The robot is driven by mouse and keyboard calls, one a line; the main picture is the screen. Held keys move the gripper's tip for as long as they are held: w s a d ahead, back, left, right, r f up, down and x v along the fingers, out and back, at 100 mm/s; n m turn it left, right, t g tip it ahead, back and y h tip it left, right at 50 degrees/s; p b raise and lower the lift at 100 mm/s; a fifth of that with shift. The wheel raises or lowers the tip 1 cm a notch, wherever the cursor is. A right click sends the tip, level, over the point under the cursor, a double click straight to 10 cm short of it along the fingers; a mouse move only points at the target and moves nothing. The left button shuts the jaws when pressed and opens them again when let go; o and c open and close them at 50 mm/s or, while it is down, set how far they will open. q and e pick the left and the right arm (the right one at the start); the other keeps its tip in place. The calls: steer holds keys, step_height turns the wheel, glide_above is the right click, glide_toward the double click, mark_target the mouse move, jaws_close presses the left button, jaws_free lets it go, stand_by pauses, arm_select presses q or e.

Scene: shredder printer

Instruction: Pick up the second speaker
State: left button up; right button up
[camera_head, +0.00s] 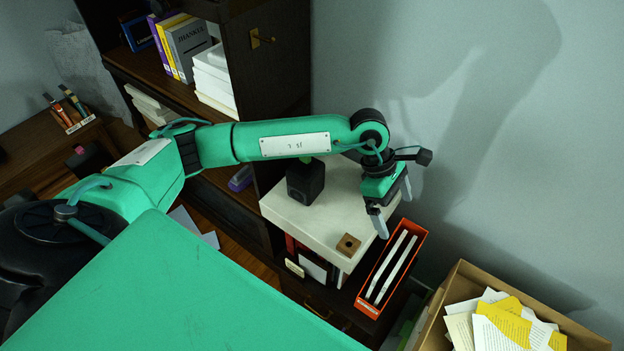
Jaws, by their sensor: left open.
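One black box-shaped speaker (305,183) stands upright on the white top of a low cabinet (325,222), partly behind my left forearm. No other speaker can be made out clearly. My left gripper (393,214) is open and empty, with its fingers pointing down over the right edge of the white top, to the right of the speaker and apart from it. My right gripper does not show.
A small brown wooden block (348,245) lies on the white top's front corner. An orange tray (377,293) with white folders stands beside it. A cardboard box (463,290) of papers is at the lower right. A dark bookshelf (264,75) rises behind my arm.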

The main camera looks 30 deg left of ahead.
arm_select(q)
steer(key=w+a+y, duration=0.5)
steer(key=a+y, duration=0.1)
steer(key=a, duration=0.6)
steer(key=y, duration=0.5)
glide_toward(305, 161)
steer(key=shift+t, duration=0.4)
steer(key=p+x, duration=0.2)
steer(key=x, duration=0.4)
steer(key=shift+w+a+f+p, duration=0.1)
steer(key=shift+a+f+p, duration=0.1)
steer(key=shift+p, duration=0.15)
steer(key=shift+h, duration=0.3)
steer(key=p+x, duration=0.3)
steer(key=x, duration=0.1)
steer(key=shift+a+f, duration=0.1)
steer(key=shift+w+a+f, duration=0.1)
steer(key=shift+a+f, duration=0.05)
steer(key=shift+f, duration=0.3)
steer(key=c, duration=1.4)
steer(key=shift+c, duration=0.4)
steer(key=shift+r, duration=0.15)
